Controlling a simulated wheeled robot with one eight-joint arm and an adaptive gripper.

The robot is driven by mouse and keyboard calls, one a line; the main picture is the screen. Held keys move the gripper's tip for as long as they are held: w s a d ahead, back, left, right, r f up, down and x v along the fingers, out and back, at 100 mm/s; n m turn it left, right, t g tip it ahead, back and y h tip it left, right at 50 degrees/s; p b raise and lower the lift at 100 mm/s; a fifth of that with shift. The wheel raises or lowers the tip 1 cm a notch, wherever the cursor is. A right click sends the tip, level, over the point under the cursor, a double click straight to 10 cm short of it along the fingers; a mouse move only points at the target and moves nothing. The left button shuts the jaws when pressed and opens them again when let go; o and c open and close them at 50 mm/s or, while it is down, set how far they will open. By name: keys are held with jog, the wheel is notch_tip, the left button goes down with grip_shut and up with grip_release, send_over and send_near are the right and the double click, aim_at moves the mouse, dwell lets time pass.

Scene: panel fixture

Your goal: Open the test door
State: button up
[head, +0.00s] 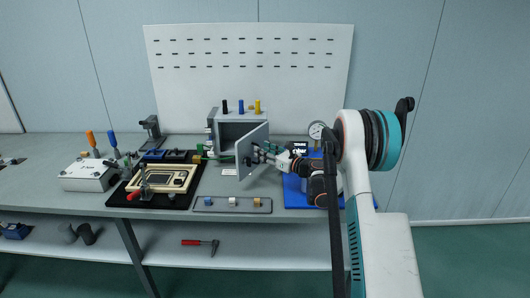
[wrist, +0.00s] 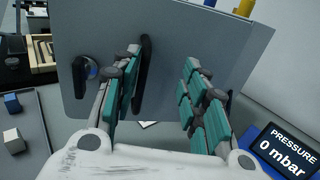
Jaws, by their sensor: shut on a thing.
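The test door (head: 254,143) is a grey panel on the front of a grey box (head: 211,118). It stands open, swung outward, and the dark inside of the box shows. My gripper (head: 258,154) is at the door's outer face, shut on the handle. In the wrist view its teal-padded fingers (wrist: 158,92) stand either side of the handle, closer on the left. The exact contact is partly hidden.
A pressure display (wrist: 285,152) and a round gauge (head: 317,130) stand to the right, by a blue mat (head: 297,199). A black tray (head: 121,197) with a cream frame lies left. A flat plate with small blocks (head: 270,205) lies in front. Colored levers stand on the box.

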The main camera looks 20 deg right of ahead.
jog(key=shift+d+r, duration=0.15)
jog(key=shift+r, duration=0.1)
notch_tip(320, 180, up, 10)
jog(key=shift+f, duration=0.25)
dwell(0.3)
